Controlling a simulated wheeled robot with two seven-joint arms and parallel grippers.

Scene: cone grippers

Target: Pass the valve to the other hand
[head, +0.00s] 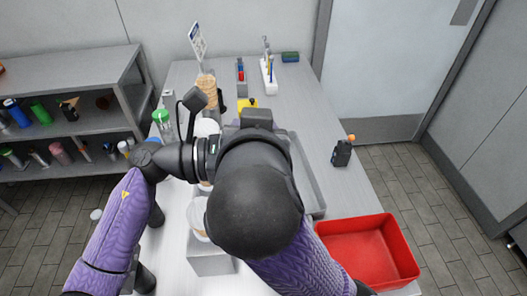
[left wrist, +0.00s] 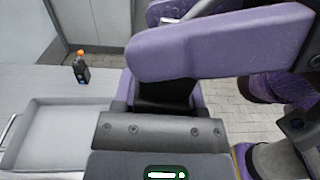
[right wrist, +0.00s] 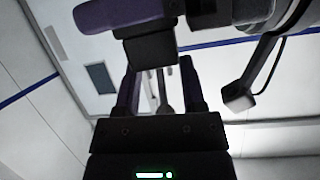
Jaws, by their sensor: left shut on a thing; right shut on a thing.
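The valve appears only in part, as a narrow grey metallic piece (right wrist: 161,92) between my right gripper's fingers in the right wrist view. My right gripper (right wrist: 161,85) is shut on it. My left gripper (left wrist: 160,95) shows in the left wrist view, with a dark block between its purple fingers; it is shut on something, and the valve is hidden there. The dark and purple parts just beyond the right fingertips look like the other gripper, close to mine. In the head view my arms cross over the table and hide both gripper tips and the valve.
A red bin (head: 398,232) stands at the table's front right. A grey tray (left wrist: 28,100) lies partly under my arms. A black bottle with an orange cap (head: 342,153) stands near the right edge. A green-capped bottle (head: 161,120) and stacked tan cones (head: 207,88) stand behind. Shelves (head: 70,125) line the left.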

